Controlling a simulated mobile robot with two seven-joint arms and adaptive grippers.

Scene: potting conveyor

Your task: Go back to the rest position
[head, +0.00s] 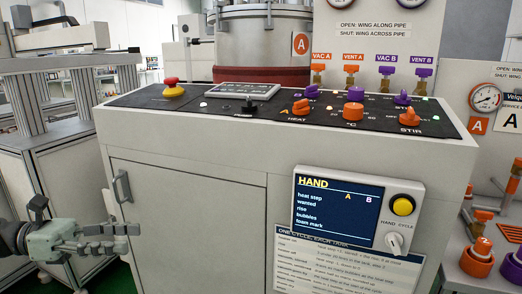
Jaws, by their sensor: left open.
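My left gripper (130,237) is at the lower left of the head view, in front of the pale control cabinet (185,215). Its fingers point right, and it is open with nothing between them. My right gripper is not in view.
The cabinet's black top panel carries a red stop button (172,84), orange and purple knobs, and a switch (249,105). A HAND screen (335,213) with a yellow button (403,205) is on its front. Gauge (486,97) and valves stand right; a machine frame (55,130) stands left.

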